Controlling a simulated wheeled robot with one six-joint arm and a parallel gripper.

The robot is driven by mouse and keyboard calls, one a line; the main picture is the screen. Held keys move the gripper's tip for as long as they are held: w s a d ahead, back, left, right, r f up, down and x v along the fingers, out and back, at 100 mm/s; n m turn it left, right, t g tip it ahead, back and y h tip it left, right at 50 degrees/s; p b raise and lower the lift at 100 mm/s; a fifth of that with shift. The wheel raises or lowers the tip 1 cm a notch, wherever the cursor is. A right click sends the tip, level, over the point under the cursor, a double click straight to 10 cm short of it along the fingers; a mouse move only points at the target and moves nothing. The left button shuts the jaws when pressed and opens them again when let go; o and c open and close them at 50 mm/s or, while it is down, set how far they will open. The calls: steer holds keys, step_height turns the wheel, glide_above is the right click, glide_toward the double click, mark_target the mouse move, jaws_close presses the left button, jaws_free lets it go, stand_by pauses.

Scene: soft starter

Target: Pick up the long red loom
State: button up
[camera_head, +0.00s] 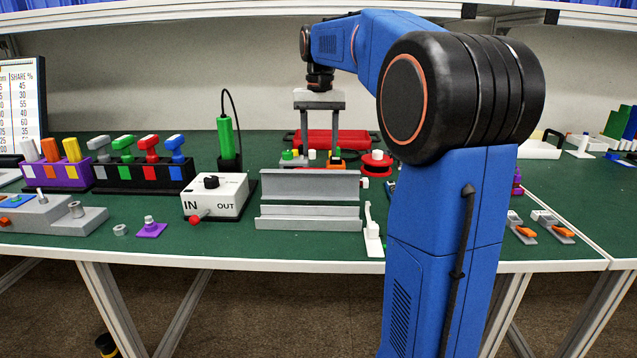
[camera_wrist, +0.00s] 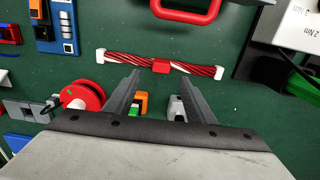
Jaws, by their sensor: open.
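The long red loom (camera_wrist: 190,68) lies on the green table top in the wrist view. It is a twisted red and white bundle with a red block at its middle and a white end piece on each side. My gripper (camera_wrist: 158,84) is open, its two grey fingers apart with nothing held between them. In the picture, the fingertips lie just below the loom's middle; the gap in height is hard to judge. In the head view my gripper (camera_head: 320,148) points down over the back of the table, and the loom cannot be made out clearly there.
A red case (camera_head: 358,138) stands behind, its handle (camera_wrist: 187,14) at the wrist view's top. A red spool (camera_wrist: 84,95) lies left of the fingers, with small orange and grey parts between and below them. A grey rail (camera_head: 310,186) stands in front. Green surface surrounds the loom.

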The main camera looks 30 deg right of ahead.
steer(key=shift+a+f, duration=0.2)
steer(key=shift+f, duration=2.9)
steer(key=shift+c, duration=0.3)
steer(key=c, duration=1.1)
steer(key=shift+c, duration=0.2)
steer(key=shift+r, duration=0.15)
step_height(320, 180, up, 10)
